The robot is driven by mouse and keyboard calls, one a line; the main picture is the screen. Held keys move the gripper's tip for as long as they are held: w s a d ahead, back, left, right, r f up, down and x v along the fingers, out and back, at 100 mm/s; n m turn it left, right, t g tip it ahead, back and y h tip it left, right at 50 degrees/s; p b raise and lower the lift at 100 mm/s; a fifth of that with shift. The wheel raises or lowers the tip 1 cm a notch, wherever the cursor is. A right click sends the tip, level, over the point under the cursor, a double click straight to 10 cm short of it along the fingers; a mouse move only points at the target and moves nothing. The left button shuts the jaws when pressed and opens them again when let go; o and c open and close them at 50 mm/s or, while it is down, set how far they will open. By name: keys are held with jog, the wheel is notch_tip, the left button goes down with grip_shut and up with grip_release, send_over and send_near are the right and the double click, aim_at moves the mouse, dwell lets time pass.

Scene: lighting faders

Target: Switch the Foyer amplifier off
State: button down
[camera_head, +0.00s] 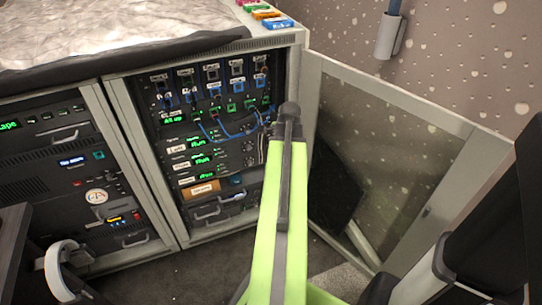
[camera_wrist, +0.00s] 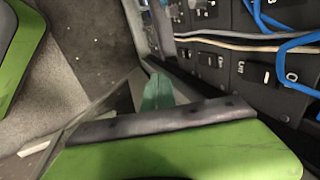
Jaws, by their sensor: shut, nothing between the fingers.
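The open rack cabinet (camera_head: 298,50) holds several dark amplifier rows with green lit displays (camera_head: 201,163) below a patch panel. Their small labels are too blurred for me to tell which one is the Foyer amplifier. Small knobs sit to the right of the displays. In the wrist view, a dark panel (camera_wrist: 252,92) at the upper right carries white marks that look like switch markings. My gripper (camera_wrist: 158,92) is shut and empty, beside this panel's left edge and apart from it as far as I can see. In the head view my arm hides the gripper and the rack's right side.
A glazed cabinet door (camera_head: 385,140) stands open to the right of the rack. Blue cables (camera_head: 225,133) hang across the patch panel, and cables (camera_wrist: 250,40) also cross close by in the wrist view. A second rack (camera_head: 75,165) stands at left. Dark floor lies in front.

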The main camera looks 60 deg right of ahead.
jog(key=w+d+f+b, duration=0.4)
jog(key=w+f+b, duration=0.2)
jog(key=f+b, duration=0.4)
dwell(0.3)
jog(key=shift+d, duration=0.1)
dwell(0.3)
